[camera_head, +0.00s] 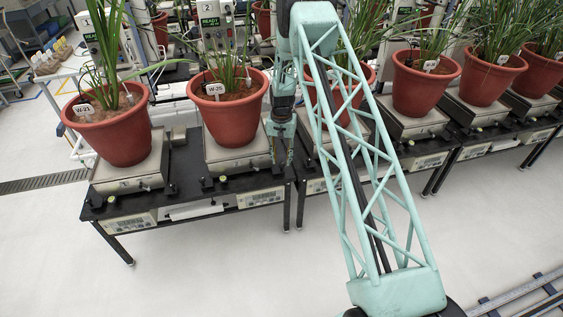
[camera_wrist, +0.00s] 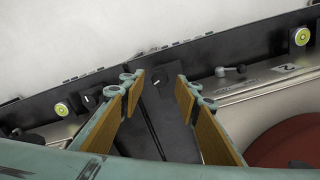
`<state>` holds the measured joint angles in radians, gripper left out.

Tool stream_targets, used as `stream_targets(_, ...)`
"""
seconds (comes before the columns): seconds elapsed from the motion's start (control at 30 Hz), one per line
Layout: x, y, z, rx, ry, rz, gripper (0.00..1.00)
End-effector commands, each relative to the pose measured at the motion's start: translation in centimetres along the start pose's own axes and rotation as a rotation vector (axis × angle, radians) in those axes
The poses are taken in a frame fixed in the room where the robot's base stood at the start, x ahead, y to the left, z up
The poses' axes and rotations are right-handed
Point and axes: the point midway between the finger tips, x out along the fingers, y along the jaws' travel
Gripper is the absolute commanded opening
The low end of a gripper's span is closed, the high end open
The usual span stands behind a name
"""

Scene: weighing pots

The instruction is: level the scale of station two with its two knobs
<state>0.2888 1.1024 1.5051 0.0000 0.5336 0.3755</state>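The station two scale (camera_head: 228,160) carries a red pot tagged W-25 (camera_head: 236,112) in the head view. My gripper (camera_head: 281,160) points down at the right front corner of this scale. In the wrist view my gripper (camera_wrist: 158,82) is open, its two tan-padded fingers apart. A dark knob with a white mark (camera_wrist: 162,81) shows between and beyond the fingertips; I cannot tell its height from them. Another dark knob (camera_wrist: 90,101) lies to the left, beside a round yellow-green level (camera_wrist: 63,108). The bubble's exact place is too small to tell.
The floor (camera_head: 220,255) in front is clear.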

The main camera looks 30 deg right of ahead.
Motion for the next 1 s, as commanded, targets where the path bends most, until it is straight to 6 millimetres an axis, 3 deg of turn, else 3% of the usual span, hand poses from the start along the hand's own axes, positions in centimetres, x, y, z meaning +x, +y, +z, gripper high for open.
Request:
stream_targets(0.6, -7.6, 0.0, 0.0, 0.000, 0.000, 0.000, 0.30)
stream_targets(1.0, -9.9, 0.0, 0.1, 0.000, -0.001, 0.000, 0.30)
